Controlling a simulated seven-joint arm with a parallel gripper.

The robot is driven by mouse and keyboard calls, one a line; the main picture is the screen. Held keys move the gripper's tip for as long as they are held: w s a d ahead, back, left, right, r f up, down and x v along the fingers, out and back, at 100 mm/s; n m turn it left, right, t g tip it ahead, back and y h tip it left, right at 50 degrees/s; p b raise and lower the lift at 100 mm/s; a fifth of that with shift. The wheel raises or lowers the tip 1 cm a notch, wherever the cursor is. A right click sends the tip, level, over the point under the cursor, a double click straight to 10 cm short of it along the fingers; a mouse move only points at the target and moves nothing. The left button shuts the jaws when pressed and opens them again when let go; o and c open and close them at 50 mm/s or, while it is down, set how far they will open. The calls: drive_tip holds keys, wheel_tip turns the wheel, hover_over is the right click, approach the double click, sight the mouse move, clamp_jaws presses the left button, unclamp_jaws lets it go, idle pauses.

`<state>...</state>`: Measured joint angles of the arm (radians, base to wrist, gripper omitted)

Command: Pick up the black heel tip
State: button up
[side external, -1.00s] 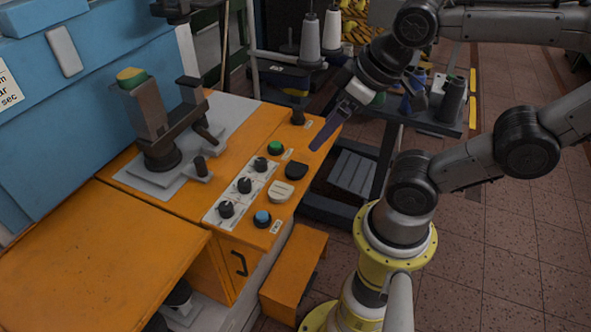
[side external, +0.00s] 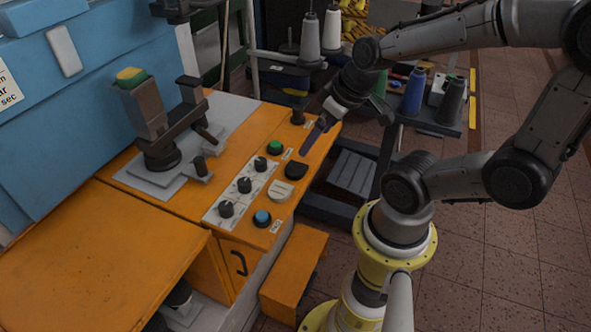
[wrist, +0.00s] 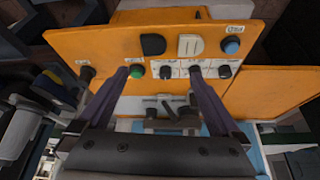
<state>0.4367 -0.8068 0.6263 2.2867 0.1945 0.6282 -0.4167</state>
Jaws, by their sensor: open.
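The black heel tip (side external: 296,170) is a small dark D-shaped piece lying on the orange console top near its right edge. It also shows in the wrist view (wrist: 153,45) at the upper middle. My gripper (side external: 305,152) is above the console's right side, close to the heel tip in the side view but apart from it. In the wrist view the two dark purple fingers (wrist: 159,71) are wide apart, with nothing held between them. The heel tip appears beyond the fingertips, between their lines. The exact height of my gripper above the console is hard to tell.
A cream heel-shaped piece (side external: 281,192) lies beside the black one. A green button (side external: 275,147), a blue button (side external: 262,218), a black knob (side external: 297,117) and a dial panel (side external: 243,190) surround them. A metal clamp fixture (side external: 170,135) stands to the left.

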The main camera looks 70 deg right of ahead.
approach(296, 169)
drive_tip(key=shift+w+a+f, duration=0.1)
drive_tip(key=shift+w+f, duration=0.05)
drive_tip(key=shift+f, duration=0.3)
drive_tip(key=shift+w+a+f, duration=0.1)
drive_tip(key=shift+w+f, duration=0.05)
drive_tip(key=shift+f, duration=0.3)
drive_tip(key=shift+d+x, duration=0.15)
drive_tip(key=shift+x, duration=1.45)
drive_tip(key=shift+d+x, duration=0.1)
drive_tip(key=shift+x, duration=1.45)
drive_tip(key=shift+w+r, duration=0.1)
drive_tip(key=shift+w, duration=0.05)
drive_tip(key=c, duration=1.3)
drive_tip(key=shift+r, duration=0.15)
